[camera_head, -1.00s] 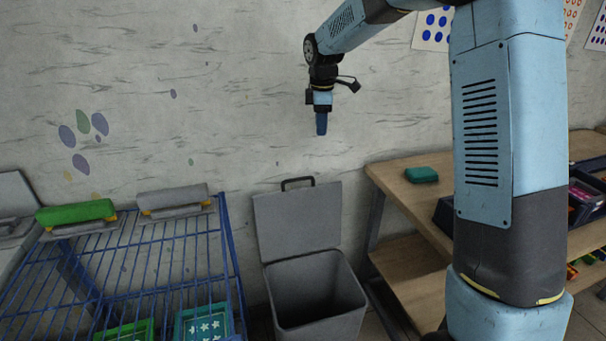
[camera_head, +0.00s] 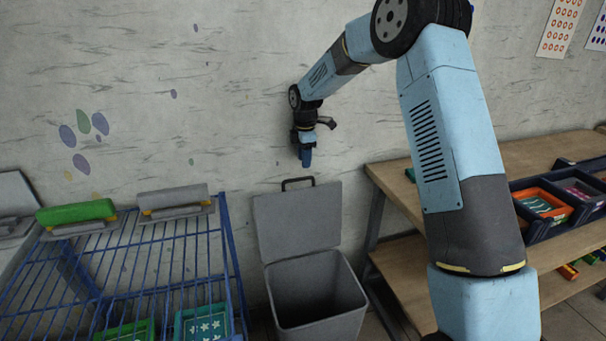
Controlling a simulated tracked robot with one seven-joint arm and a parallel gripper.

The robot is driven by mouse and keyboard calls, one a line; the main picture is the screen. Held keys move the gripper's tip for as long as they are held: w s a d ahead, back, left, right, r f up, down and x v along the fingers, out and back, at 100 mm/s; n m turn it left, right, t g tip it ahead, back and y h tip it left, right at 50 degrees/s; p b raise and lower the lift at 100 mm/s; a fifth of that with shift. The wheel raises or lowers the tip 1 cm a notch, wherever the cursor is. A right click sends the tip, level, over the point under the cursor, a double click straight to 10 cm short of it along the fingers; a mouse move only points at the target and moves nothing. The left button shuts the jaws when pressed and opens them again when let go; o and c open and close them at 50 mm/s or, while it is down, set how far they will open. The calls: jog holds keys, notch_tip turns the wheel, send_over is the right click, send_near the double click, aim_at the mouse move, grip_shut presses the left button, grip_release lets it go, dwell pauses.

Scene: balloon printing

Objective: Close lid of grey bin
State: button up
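The grey bin (camera_head: 325,327) stands on the floor between the blue wire rack and the wooden shelf. Its lid (camera_head: 298,222) is open, standing upright at the back against the wall, with a dark handle (camera_head: 297,184) on its top edge. The inside of the bin looks empty and dark. My gripper (camera_head: 306,163) points down just above the lid handle, apart from it in the picture. It is seen small and edge-on, so I cannot tell whether its fingers are apart.
A blue wire rack (camera_head: 228,250) at left carries a green-topped tool (camera_head: 76,212) and a grey tool (camera_head: 174,197). A wooden shelf (camera_head: 400,193) with trays, including an orange one (camera_head: 543,203), stands at right, partly behind my arm. The wall is close behind the bin.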

notch_tip(320, 180, down, 7)
jog(key=shift+w+r, duration=0.1)
jog(key=shift+w, duration=0.05)
dwell(0.4)
grip_shut()
dwell(0.4)
